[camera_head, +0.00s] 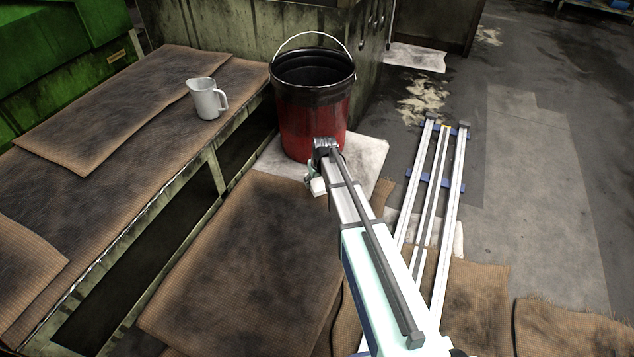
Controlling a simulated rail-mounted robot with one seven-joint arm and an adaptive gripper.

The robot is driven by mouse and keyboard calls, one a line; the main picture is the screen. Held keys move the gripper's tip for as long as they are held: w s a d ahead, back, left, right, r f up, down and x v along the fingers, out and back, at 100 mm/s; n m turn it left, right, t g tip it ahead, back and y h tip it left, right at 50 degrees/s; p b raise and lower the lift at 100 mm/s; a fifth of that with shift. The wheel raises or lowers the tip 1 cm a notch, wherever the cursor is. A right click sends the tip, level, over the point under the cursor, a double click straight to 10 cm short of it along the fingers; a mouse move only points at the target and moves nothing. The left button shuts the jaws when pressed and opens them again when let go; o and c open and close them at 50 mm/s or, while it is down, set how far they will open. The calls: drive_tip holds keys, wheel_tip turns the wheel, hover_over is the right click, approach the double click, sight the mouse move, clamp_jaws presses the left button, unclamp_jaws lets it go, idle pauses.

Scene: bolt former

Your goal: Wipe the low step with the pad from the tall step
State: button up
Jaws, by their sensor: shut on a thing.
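The tall step (90,215) at left is covered with brown, dark-stained mats, with a dark open gap in its front. The low surface beside it, which looks like the low step, bears a large brown stained mat (225,265). My arm reaches forward over it, and my gripper (315,182) is at its far end, just in front of the red bucket. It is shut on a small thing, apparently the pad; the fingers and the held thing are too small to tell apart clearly. I cannot tell whether it touches the surface below.
A red bucket with a black rim (302,120) stands on a pale sheet (368,152) beyond my gripper. A white jug (207,99) stands on the tall step. White rails (455,180) lie at right. Grey floor (540,190) farther right is clear.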

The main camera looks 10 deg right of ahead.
drive_tip(key=shift+r+p, duration=1.55)
drive_tip(key=shift+r, duration=0.9)
